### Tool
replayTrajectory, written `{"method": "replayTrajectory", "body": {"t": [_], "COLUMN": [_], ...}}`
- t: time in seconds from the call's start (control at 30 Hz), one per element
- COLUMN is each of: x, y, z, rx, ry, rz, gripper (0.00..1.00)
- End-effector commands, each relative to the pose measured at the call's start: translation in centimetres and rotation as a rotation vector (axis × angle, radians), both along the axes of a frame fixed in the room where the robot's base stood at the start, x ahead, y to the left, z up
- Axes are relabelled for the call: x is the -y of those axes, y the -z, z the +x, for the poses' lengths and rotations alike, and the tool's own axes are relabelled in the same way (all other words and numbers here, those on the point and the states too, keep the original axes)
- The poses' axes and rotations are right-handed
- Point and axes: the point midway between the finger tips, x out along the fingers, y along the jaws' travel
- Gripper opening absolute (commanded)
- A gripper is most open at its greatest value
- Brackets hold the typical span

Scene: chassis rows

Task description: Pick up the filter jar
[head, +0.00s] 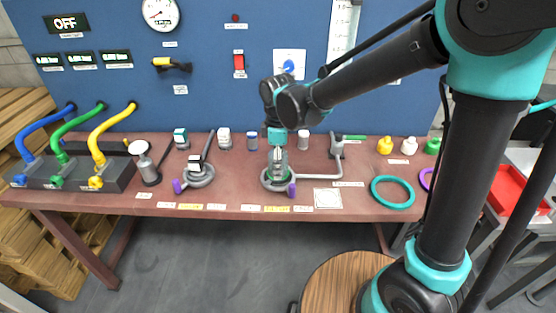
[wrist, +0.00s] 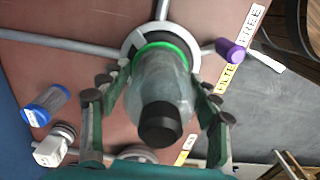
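The jar taken to be the filter jar is clear-grey with a black top (wrist: 160,123). It stands in a round grey holder (head: 268,184) with a green ring (wrist: 165,48) at its base. A purple-tipped lever (wrist: 230,50) sticks out of the holder. In the head view the jar (head: 278,163) is partly hidden below my gripper (head: 277,145). In the wrist view my gripper (wrist: 160,95) has its fingers on either side of the jar, spread wider than it. I see a gap at the left; contact at the right is unclear.
A second round holder with a purple lever (head: 199,177) stands to the left. A grey bar runs right from the holder to a post (head: 337,155). A teal ring (head: 393,191) lies at the right.

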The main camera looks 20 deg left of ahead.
Motion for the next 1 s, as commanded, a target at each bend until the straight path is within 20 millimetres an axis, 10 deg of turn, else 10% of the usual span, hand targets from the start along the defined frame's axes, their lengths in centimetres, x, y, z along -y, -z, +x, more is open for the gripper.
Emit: {"method": "replayTrajectory", "body": {"t": [0.27, 0.67, 1.0], "x": [0.0, 0.0, 0.0], "y": [0.0, -0.7, -5.6], "z": [0.0, 0.0, 0.0], "rx": [0.0, 0.0, 0.0], "ry": [0.0, 0.0, 0.0], "rz": [0.0, 0.0, 0.0], "gripper": [0.26, 0.25, 0.25]}}
